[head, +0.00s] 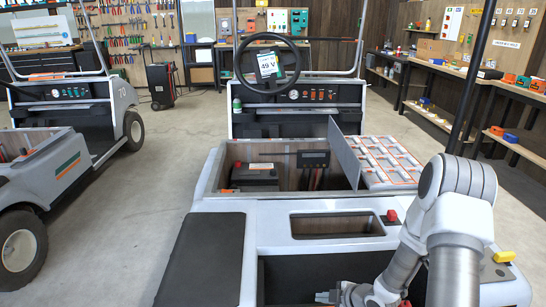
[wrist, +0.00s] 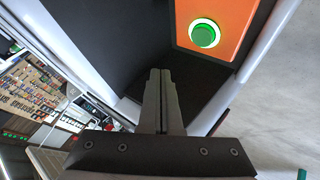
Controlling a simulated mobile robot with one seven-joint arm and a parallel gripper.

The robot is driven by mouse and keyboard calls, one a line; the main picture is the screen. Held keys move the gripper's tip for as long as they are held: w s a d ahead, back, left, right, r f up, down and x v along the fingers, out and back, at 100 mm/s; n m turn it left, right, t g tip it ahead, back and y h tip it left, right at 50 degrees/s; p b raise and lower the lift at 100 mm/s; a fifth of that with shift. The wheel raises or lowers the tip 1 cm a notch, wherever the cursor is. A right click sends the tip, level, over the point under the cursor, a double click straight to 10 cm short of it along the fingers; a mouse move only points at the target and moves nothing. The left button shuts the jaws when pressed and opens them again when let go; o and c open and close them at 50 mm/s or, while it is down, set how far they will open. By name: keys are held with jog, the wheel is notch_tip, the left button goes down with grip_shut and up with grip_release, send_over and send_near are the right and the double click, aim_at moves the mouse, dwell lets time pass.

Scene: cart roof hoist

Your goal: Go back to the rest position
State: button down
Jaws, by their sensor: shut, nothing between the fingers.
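My gripper (head: 326,297) is low at the bottom of the head view, in front of the cart's near end, pointing left. In the wrist view my gripper's two fingers (wrist: 162,78) are together with nothing between them. A lit green round button (wrist: 204,35) on an orange panel (wrist: 233,14) sits beyond the fingertips at the upper right of the wrist view, apart from them. The white cart (head: 330,226) stands in front of me with an open compartment (head: 290,175) holding a black battery (head: 254,174) and a dark box with a display (head: 313,158).
A red knob (head: 392,216) stands on the cart's top beside my arm, and a yellow piece (head: 504,256) is at the right. Another cart (head: 60,170) is at the left. Floor between the carts is clear.

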jog(key=d+r+m+h, duration=0.3)
jog(key=r+m, duration=0.1)
jog(key=r, duration=0.8)
jog(key=d+r+m+h, duration=0.3)
jog(key=d+r+h, duration=0.1)
jog(key=r, duration=0.7)
jog(key=s+a+r+m+y, duration=0.1)
jog(key=s+a+r+m, duration=0.2)
jog(key=s+r, duration=0.35)
jog(key=s+a+r+m+g, duration=0.1)
jog(key=s+a+r+m, duration=0.25)
jog(key=s, duration=0.55)
jog(key=s+a+r+m+y, duration=0.1)
jog(key=s+a+r+m, duration=0.3)
jog(key=s, duration=0.4)
notch_tip(320, 180, up, 21)
jog(key=d+p, duration=0.1)
jog(key=p, duration=1.8)
jog(key=shift+d+p, duration=0.25)
jog(key=shift+p, duration=0.15)
